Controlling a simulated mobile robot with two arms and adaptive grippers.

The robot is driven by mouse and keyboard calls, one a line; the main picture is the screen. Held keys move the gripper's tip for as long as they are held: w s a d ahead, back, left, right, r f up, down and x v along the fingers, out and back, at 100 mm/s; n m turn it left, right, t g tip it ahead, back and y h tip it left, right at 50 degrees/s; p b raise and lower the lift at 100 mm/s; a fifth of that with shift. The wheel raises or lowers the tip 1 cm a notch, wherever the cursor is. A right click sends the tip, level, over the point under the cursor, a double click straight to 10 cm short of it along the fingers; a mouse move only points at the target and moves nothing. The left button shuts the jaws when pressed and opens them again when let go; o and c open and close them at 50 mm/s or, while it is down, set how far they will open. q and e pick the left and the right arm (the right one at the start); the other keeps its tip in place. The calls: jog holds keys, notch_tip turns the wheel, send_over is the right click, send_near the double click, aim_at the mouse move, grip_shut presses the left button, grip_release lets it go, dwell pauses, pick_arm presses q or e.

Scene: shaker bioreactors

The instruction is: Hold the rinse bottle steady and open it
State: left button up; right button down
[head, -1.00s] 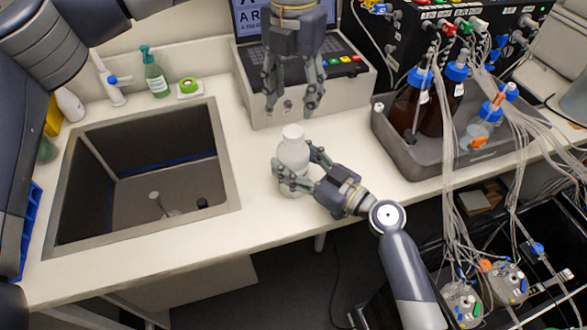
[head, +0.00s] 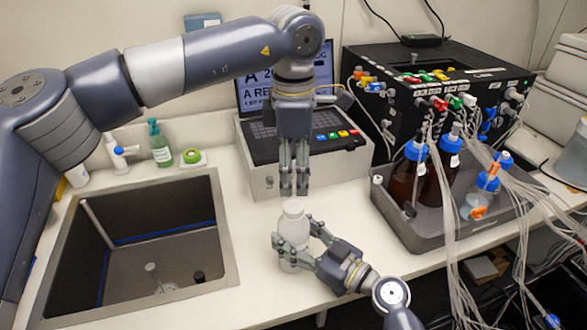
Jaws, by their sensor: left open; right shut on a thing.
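The rinse bottle (head: 293,226) is white with a white cap (head: 294,208) and stands upright on the bench, right of the sink. My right gripper (head: 292,247) is shut around the bottle's body from the right side. My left gripper (head: 294,190) points straight down above and slightly behind the cap. Its fingers are close together in this view, and nothing shows between them. It appears apart from the cap, though its fingertips come near the cap's top in the picture.
A sink (head: 160,262) lies open at the left. A control unit with a keyboard and screen (head: 262,180) stands behind the bottle. At the right, a grey tray (head: 425,240) holds brown bottles with blue caps and tubing. A green soap bottle (head: 160,150) stands behind the sink.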

aim_at(294, 206)
pick_arm(q)
jog(key=m, duration=1.2)
jog(key=shift+m, duration=0.3)
jog(key=m, duration=0.4)
jog(key=shift+m, duration=0.3)
jog(key=m, duration=0.6)
jog(key=shift+f, duration=4)
